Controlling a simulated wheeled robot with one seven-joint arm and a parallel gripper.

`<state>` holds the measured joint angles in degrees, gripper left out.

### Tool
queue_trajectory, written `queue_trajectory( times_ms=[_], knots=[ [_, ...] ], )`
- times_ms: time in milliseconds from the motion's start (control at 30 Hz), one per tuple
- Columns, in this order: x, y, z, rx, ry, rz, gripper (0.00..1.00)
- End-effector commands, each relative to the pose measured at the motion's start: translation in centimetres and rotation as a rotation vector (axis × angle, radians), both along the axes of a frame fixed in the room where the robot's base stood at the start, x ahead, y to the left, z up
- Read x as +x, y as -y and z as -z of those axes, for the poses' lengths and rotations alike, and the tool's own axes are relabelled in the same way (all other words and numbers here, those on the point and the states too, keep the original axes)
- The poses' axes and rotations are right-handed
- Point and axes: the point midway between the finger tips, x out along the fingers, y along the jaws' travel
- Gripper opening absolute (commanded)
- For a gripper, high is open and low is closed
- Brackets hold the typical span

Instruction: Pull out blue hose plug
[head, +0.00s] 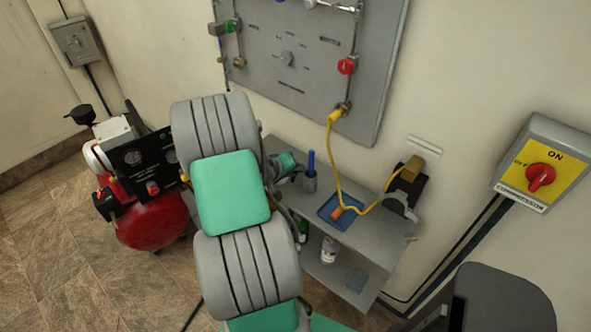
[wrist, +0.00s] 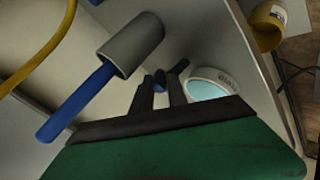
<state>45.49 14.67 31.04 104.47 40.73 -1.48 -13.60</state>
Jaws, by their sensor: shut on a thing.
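My gripper (wrist: 161,82) has its two dark fingers closed around a small dark blue piece (wrist: 160,79), which looks like the blue hose plug. Only a bit of the piece shows between the fingertips, and I cannot tell whether it is still seated in anything. In the head view my gripper (head: 294,168) is small and partly hidden by my arm, beside the grey shelf, and the held piece cannot be made out there. A blue fitting (head: 215,29) shows at the upper left of the wall panel.
A grey cup (wrist: 137,46) with a blue rod (wrist: 77,101) stands close to my fingers. A round, white-rimmed teal thing (wrist: 210,85) is on their other side. The shelf (head: 362,238) bears a blue tray (head: 327,213) and yellow hose (head: 334,160). A red compressor (head: 150,222) stands left.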

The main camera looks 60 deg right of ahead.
Motion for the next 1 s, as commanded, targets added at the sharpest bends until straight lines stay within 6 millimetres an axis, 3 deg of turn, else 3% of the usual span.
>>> queue_trajectory(
  times_ms=[367,400,667,1000],
  knots=[
    [0.0,0.0,0.8,0.0,0.0,0.0,0.0],
    [0.01,0.01,0.67,-0.001,0.0,-0.001,0.22],
    [0.01,0.0,0.67,0.0,0.0,0.0,0.43],
    [0.04,-0.07,0.75,0.003,0.0,-0.002,0.44]
  ],
)
